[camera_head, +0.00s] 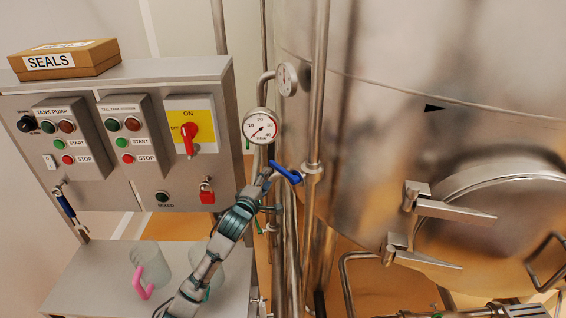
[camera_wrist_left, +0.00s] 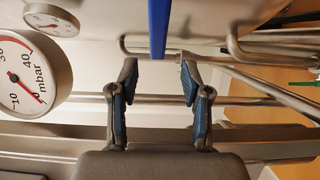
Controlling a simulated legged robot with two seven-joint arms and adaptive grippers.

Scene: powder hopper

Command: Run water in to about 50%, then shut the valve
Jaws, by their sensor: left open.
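A blue valve handle (camera_head: 287,173) sits on the pipework left of the big steel tank (camera_head: 370,130). My left gripper (camera_head: 268,177) is open beside this handle. In the left wrist view the blue handle (camera_wrist_left: 158,28) stands just beyond the two open fingertips (camera_wrist_left: 158,75), with nothing between them. I cannot tell whether the fingers touch it. A round dial gauge (camera_head: 262,126) is above the handle; the gauge also shows in the left wrist view (camera_wrist_left: 30,75). A black pointer mark (camera_head: 434,108) is on the tank wall.
A control panel (camera_head: 85,190) with a red switch (camera_head: 188,138) stands at left, a SEALS box (camera_head: 65,60) on top. Beakers, one with a pink handle (camera_head: 139,282), stand on the shelf below. A round hatch (camera_head: 500,220) with clamps juts out at right. Vertical pipes stand close to my left gripper.

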